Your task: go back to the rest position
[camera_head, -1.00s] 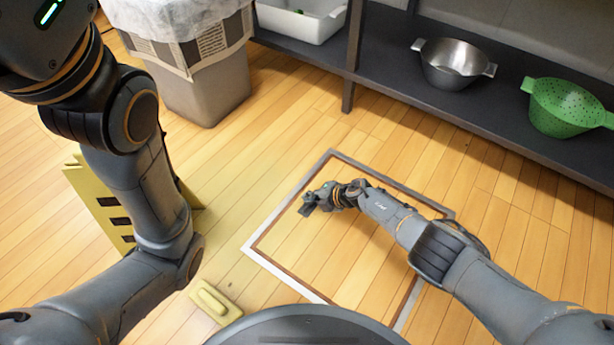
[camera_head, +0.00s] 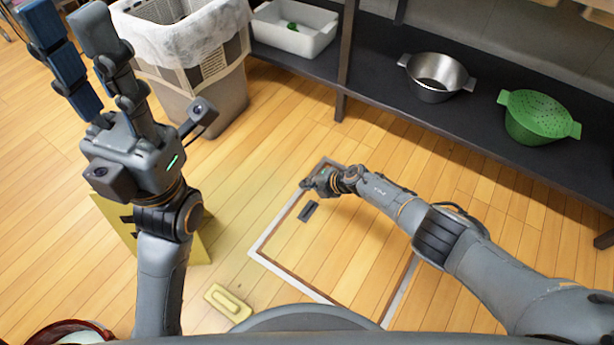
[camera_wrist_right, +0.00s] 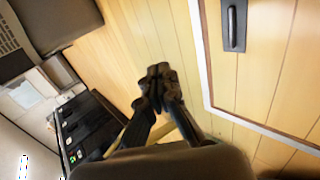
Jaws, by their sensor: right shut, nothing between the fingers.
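My left gripper (camera_head: 68,22) is raised at the upper left in the head view. Its two long fingers, one with blue pads, point up and stand apart with nothing between them. My right gripper (camera_head: 306,184) reaches in from the right, over the framed floor panel (camera_head: 290,279). In the right wrist view its fingertips (camera_wrist_right: 161,72) meet and hold nothing.
A lined waste bin (camera_head: 215,95) stands behind my left gripper. A dark shelf (camera_head: 375,85) holds a white tub (camera_head: 290,38), a steel colander (camera_head: 436,88) and a green colander (camera_head: 538,125). A yellow folded sign (camera_head: 198,248) and a yellow block (camera_head: 228,302) are on the floor.

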